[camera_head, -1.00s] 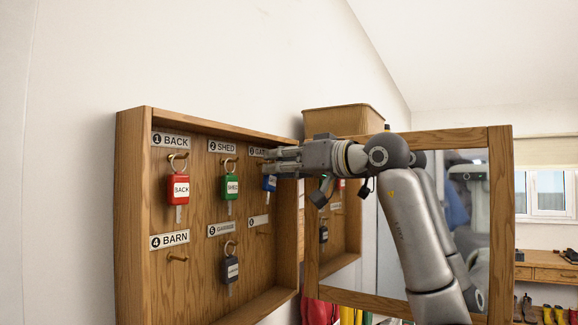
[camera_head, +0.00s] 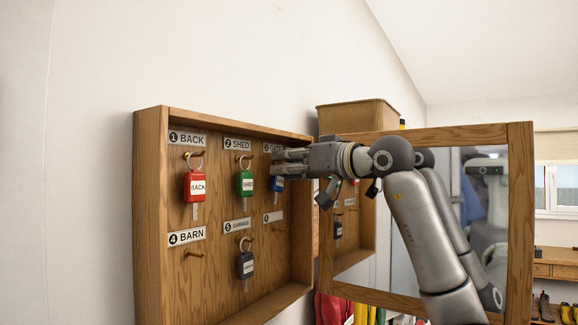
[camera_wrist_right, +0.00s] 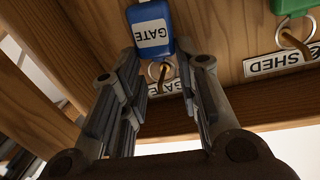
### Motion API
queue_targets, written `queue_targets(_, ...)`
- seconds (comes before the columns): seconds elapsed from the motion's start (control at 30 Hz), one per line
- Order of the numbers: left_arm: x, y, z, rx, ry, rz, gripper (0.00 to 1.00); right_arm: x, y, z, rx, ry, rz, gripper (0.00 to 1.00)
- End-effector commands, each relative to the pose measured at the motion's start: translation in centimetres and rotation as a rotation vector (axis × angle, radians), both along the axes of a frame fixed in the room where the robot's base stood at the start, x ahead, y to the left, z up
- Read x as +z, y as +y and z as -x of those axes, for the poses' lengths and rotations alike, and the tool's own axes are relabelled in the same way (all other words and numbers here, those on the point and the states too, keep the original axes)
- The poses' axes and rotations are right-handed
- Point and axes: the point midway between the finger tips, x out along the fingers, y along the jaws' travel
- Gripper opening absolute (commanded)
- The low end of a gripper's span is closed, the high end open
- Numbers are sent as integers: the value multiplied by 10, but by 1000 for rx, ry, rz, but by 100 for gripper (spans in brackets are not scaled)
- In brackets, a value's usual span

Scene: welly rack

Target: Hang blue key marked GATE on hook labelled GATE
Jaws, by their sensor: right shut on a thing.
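The blue key (camera_head: 276,184) hangs below my right gripper (camera_head: 276,162) in the head view. Its tag, marked GATE, shows upside down in the right wrist view (camera_wrist_right: 151,30). My right gripper (camera_wrist_right: 166,62) is shut on the blue key, with a finger on each side. The key's ring (camera_wrist_right: 158,71) is at the brass hook (camera_wrist_right: 166,75) by the GATE label (camera_wrist_right: 165,87); I cannot tell for sure whether the ring is around the hook. In the head view the gripper partly hides the label (camera_head: 274,148). My left gripper is not in view.
The green SHED key (camera_head: 245,183) hangs close to the left, the red BACK key (camera_head: 194,186) farther left, and the dark GARAGE key (camera_head: 245,264) below. The BARN hook (camera_head: 194,254) is empty. The cabinet's right side wall (camera_head: 302,230) and mirrored door (camera_head: 520,220) are near my arm.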

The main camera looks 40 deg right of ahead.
Motion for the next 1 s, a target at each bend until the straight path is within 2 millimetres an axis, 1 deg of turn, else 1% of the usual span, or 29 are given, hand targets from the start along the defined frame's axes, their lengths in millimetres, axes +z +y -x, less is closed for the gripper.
queue_targets(0.1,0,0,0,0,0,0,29,0,0,0,0,-1,0,8)
queue_targets(0.13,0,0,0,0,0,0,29,0,0,0,0,-1,0,31)
queue_targets(0.3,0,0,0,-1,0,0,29,0,0,0,0,-1,0,53)
queue_targets(0.33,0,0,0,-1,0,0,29,0,0,0,0,-1,0,55)
queue_targets(0.6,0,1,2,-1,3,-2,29,0,0,0,0,0,0,55)
queue_targets(0.73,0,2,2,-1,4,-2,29,1,-2,7,-1,-2,0,55)
queue_targets(0.87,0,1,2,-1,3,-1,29,1,-4,27,-4,-1,3,55)
queue_targets(1.0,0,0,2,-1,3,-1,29,3,-8,58,-4,-2,3,55)
